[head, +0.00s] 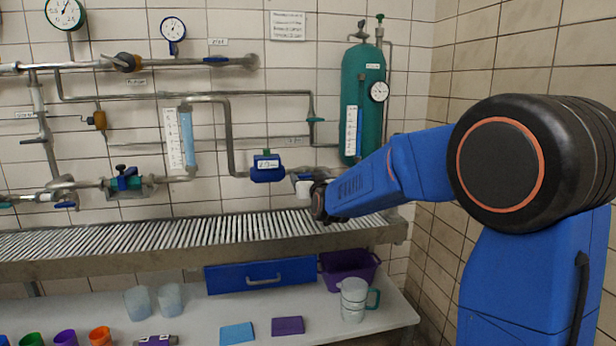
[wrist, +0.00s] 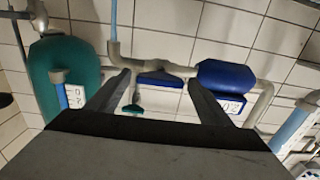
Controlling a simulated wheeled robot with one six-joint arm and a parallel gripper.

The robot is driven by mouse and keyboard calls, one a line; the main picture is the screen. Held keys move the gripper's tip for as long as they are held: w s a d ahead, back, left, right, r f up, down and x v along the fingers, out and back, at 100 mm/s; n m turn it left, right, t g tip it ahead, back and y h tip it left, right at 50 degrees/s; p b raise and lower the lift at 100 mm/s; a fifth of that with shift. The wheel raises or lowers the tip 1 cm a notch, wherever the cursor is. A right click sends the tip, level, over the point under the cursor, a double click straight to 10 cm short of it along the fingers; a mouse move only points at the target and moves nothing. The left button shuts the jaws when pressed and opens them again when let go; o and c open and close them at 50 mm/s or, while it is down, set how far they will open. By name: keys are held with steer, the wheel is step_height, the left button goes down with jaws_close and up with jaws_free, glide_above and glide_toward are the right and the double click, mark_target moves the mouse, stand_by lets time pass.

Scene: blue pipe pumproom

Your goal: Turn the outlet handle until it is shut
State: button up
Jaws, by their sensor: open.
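A blue lever handle (wrist: 160,79) sits on a grey pipe. In the wrist view it lies roughly along the pipe, between my open fingertips. I take it as the outlet handle, though no readable label confirms this. In the head view a blue handle (head: 301,177) shows just right of the blue meter box, partly hidden by my wrist. My gripper (wrist: 158,82) is open and empty, its fingers pointing at the handle. Contact with it cannot be told. In the head view my fingers are mostly hidden behind my wrist.
The blue meter box (wrist: 225,76) is close to the right finger in the wrist view. A green tank (head: 362,95) stands right of the handle in the head view. A slatted metal shelf (head: 200,266) runs below. A teal handle (head: 315,120) is on the pipe above.

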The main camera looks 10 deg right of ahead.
steer(key=shift+w, duration=0.6)
steer(key=c, duration=1)
steer(key=shift+c, duration=0.2)
